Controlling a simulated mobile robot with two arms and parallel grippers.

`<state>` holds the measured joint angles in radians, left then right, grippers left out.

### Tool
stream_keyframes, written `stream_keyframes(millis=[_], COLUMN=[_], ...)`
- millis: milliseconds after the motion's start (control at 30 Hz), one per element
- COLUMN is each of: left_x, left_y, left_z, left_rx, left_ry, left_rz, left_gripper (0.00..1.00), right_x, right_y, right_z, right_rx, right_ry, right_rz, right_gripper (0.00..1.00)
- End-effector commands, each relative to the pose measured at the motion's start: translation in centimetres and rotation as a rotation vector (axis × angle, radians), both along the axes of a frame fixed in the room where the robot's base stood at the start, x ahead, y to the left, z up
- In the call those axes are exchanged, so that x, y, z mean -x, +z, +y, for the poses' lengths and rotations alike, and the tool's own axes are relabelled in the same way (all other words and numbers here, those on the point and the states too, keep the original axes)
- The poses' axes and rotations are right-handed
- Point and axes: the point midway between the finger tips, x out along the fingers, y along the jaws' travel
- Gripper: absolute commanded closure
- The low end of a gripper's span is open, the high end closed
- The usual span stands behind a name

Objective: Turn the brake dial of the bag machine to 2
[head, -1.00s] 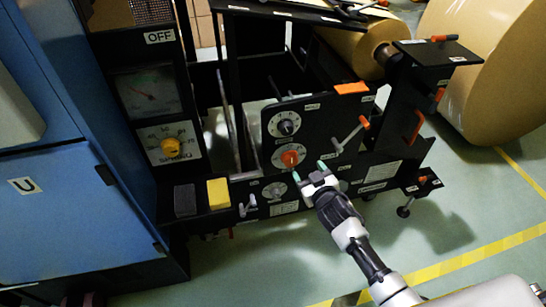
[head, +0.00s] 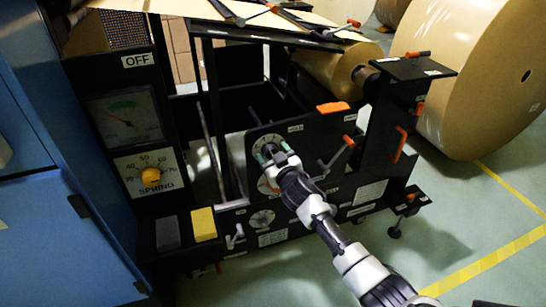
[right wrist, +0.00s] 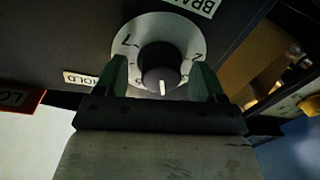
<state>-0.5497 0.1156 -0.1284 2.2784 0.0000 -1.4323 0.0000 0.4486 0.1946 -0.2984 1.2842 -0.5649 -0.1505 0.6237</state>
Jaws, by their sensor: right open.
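The brake dial is a dark round knob (right wrist: 160,62) on a white numbered plate (right wrist: 130,40), on the machine's black panel. A partly cut-off label starting "BRA" (right wrist: 180,5) is beside it in the right wrist view. The knob's white pointer line points to the bottom of that view. My right gripper (right wrist: 163,80) is open, its green fingers on either side of the knob; contact cannot be told. In the head view my right gripper (head: 273,153) covers most of the upper dial (head: 263,139). My left gripper is not in view.
A lower dial (head: 265,186) is mostly hidden behind my right gripper. A lever with an orange-red tip (head: 348,141) stands right of it.

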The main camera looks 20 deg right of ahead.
Motion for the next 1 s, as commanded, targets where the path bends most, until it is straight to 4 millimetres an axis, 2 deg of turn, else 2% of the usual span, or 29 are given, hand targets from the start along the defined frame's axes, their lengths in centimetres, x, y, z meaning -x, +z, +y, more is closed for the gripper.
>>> stream_keyframes(millis=[300,600,867,1000], left_x=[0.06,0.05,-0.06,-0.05], left_y=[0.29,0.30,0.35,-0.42], left_z=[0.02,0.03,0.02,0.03], left_rx=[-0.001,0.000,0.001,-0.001], left_ry=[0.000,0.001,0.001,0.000], left_rz=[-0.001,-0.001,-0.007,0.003], left_gripper=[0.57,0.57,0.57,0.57], right_x=[-0.24,-0.23,-0.21,-0.20], right_y=[0.01,-0.01,0.02,0.06], right_z=[0.05,0.05,0.08,0.08], right_rx=[-0.001,-0.001,0.023,0.076], right_ry=[0.000,0.000,0.001,0.001], right_rz=[0.000,0.000,0.000,-0.001], right_gripper=[0.32,0.78,0.79,0.79])
